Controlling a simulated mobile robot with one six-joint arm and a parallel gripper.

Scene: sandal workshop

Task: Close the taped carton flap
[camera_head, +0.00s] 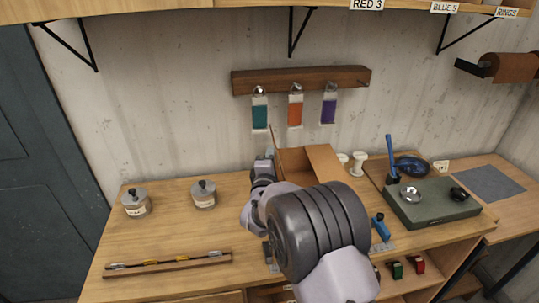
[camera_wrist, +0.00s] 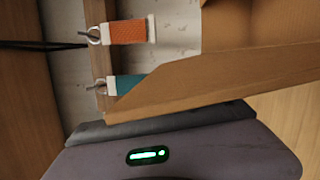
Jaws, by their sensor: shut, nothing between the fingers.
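The brown carton (camera_head: 291,161) stands at the back of the workbench, partly hidden behind my arm in the head view. A cardboard flap (camera_head: 325,164) stands up at its right side. My gripper (camera_head: 269,154) is at the carton's left side, shut and empty. In the wrist view a cardboard panel (camera_wrist: 215,88) crosses close in front of my gripper's body. The fingertips are not clear there, and I cannot tell whether they touch the cardboard. No tape can be made out.
A wall rack (camera_head: 300,79) with teal, orange and purple tags hangs above the carton. White spools (camera_head: 357,164) stand right of it. A green-grey block (camera_head: 430,205) with tools is further right. Two lidded jars (camera_head: 204,195) stand left, with clear bench between.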

